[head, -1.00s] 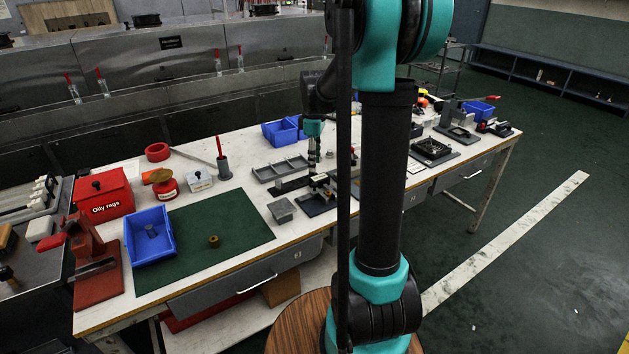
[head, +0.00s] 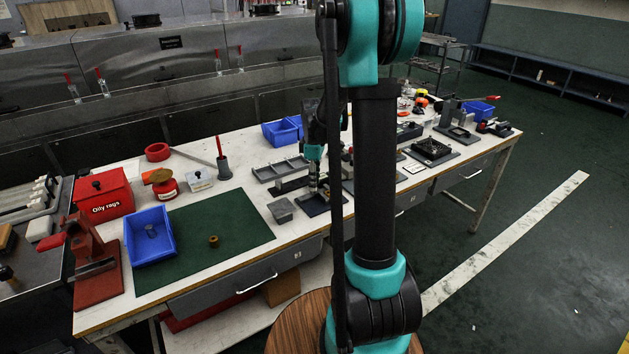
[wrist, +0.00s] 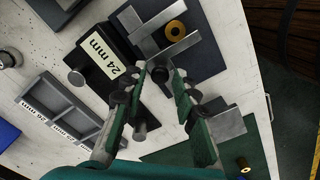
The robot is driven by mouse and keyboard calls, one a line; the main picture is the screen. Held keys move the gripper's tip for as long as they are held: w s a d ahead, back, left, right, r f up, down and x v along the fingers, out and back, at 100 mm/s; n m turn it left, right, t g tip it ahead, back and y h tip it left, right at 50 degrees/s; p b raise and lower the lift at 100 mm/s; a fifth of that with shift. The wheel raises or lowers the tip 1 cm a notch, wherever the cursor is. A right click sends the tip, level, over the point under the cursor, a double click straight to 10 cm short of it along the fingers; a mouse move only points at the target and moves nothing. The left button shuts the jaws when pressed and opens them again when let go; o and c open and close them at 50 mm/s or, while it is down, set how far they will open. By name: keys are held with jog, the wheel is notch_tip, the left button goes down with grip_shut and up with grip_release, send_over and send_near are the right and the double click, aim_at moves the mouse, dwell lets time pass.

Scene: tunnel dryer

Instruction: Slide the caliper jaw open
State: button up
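The caliper (wrist: 172,50) lies on a dark plate (wrist: 207,62) in the wrist view, with pale metal bars around a brass ring (wrist: 175,31). A dark round knob (wrist: 158,75) sits at the near end of the caliper. My gripper (wrist: 161,72) is open, with one finger on each side of the knob; I cannot tell whether either finger touches it. In the head view my gripper (head: 314,184) is low over the dark plate (head: 318,204), and my arm hides part of that area.
A black block labelled "24 mm" (wrist: 103,62) stands close left of the fingers. A grey divided tray (wrist: 62,108) lies further left. A grey block (wrist: 228,124) is right of the fingers. The green mat (head: 235,225) has free room.

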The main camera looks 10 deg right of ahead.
aim_at(306, 197)
grip_shut()
jog(key=shift+s+a, duration=0.3)
jog(key=shift+a, duration=0.6)
jog(key=shift+s+a, duration=0.3)
jog(key=shift+a, duration=0.55)
jog(key=shift+o, duration=1.8)
grip_release()
